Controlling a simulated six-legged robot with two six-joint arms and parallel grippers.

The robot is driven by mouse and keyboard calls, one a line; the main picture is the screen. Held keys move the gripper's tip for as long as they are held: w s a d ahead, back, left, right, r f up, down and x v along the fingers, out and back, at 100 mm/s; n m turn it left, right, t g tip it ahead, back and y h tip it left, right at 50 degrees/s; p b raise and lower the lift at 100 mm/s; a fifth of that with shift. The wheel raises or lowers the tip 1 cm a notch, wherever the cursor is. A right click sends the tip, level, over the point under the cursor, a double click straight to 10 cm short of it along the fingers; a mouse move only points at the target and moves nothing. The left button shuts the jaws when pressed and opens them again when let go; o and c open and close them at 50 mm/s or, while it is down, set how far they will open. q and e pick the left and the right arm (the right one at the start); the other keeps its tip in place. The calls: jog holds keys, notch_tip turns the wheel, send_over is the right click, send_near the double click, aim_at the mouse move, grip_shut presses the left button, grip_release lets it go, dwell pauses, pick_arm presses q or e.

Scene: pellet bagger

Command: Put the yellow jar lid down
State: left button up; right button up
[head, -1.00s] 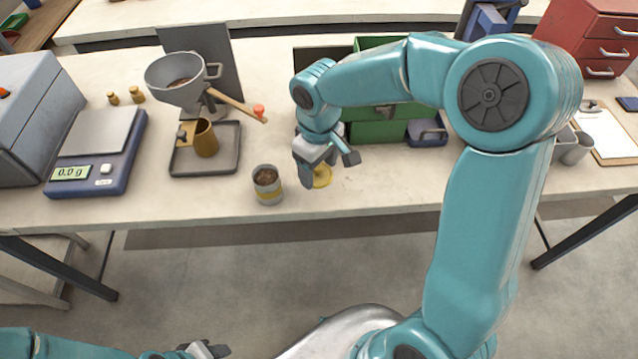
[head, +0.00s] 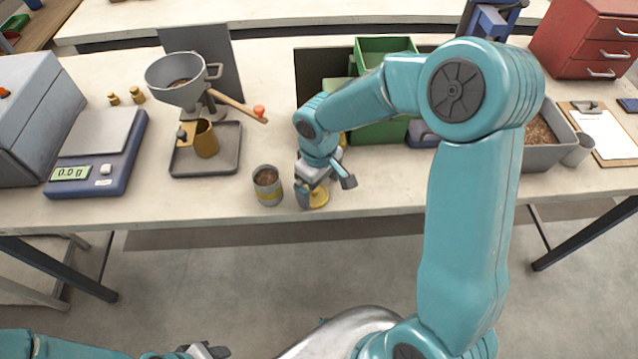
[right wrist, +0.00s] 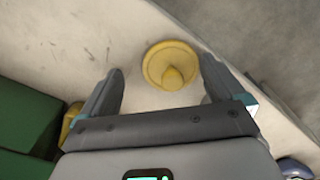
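The yellow jar lid (head: 318,197), a round disc with a raised knob, is at the bench's front edge area, right of an open jar (head: 267,187) with a yellow band and brown contents. My right gripper (head: 326,190) is over the lid, pointing down. In the right wrist view the lid (right wrist: 170,66) shows between and just beyond the spread fingers (right wrist: 160,86), with a gap on each side. It seems to lie on the bench. My left gripper (head: 207,350) is at the bottom edge, partly cut off, far from the lid.
A tray (head: 232,160) with a brass-coloured cup stands under a funnel (head: 182,80), with a scale (head: 97,150) to the left. Green bins (head: 380,132) stand behind my right gripper. A grey pellet tub (head: 545,155) is at right. The bench front is clear beside the lid.

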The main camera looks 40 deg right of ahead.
aim_at(320, 193)
jog(key=shift+s, duration=0.1)
notch_tip(320, 193, up, 12)
jog(key=shift+p, duration=0.3)
jog(key=shift+s, duration=0.1)
dwell(0.6)
